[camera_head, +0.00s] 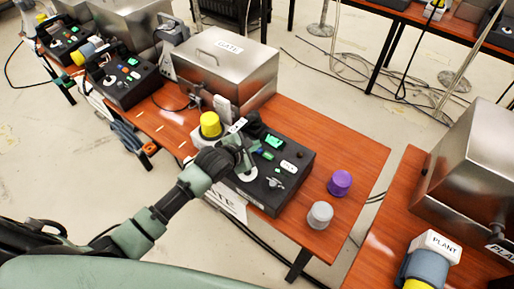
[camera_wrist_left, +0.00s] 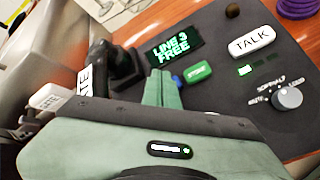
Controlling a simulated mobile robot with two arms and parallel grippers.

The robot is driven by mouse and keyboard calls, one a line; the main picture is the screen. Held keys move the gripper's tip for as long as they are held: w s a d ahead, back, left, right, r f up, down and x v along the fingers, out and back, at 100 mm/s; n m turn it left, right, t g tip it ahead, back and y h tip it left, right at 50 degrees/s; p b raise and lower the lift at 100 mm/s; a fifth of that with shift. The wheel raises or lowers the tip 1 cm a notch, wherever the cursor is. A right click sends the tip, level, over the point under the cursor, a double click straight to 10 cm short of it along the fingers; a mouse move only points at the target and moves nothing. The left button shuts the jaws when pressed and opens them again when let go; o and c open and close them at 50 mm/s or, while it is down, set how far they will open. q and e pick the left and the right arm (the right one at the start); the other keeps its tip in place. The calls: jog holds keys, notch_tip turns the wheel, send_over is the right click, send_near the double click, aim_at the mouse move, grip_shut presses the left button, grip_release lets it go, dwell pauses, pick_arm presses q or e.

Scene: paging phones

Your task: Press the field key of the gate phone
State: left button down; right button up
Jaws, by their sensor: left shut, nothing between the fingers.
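The gate phone is a black console (camera_head: 292,158) on the orange-brown table, beside a metal box labelled GATE (camera_head: 245,70). In the left wrist view its panel (camera_wrist_left: 225,105) carries a lit screen (camera_wrist_left: 174,49) reading LINE 3 FREE, a green key (camera_wrist_left: 198,73), a white TALK key (camera_wrist_left: 252,41) and a grey selector knob (camera_wrist_left: 289,97). A small blue part shows beside the green key. I cannot make out a key marked field. My left gripper (camera_head: 243,145) is shut and empty over the console, its tips (camera_wrist_left: 163,85) near the green key; contact cannot be told. My right gripper is not in view.
A yellow-topped object (camera_head: 210,125) stands left of the console. A purple cylinder (camera_head: 340,182) and a grey one (camera_head: 320,214) stand at its right. Another table holds a white PLANT block (camera_head: 436,246) and a metal box (camera_head: 472,180). More black consoles (camera_head: 128,80) stand at upper left.

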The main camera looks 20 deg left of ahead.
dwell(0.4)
pick_arm(q)
jog(key=shift+f, duration=0.45)
dwell(0.3)
jog(key=shift+r+p, duration=0.45)
jog(key=shift+p, duration=0.4)
jog(key=r+p, duration=0.4)
jog(key=p, duration=0.1)
jog(key=s+r+p, duration=0.1)
jog(key=r+p, duration=0.1)
jog(key=shift+a+p, duration=0.15)
jog(key=shift+p, duration=0.15)
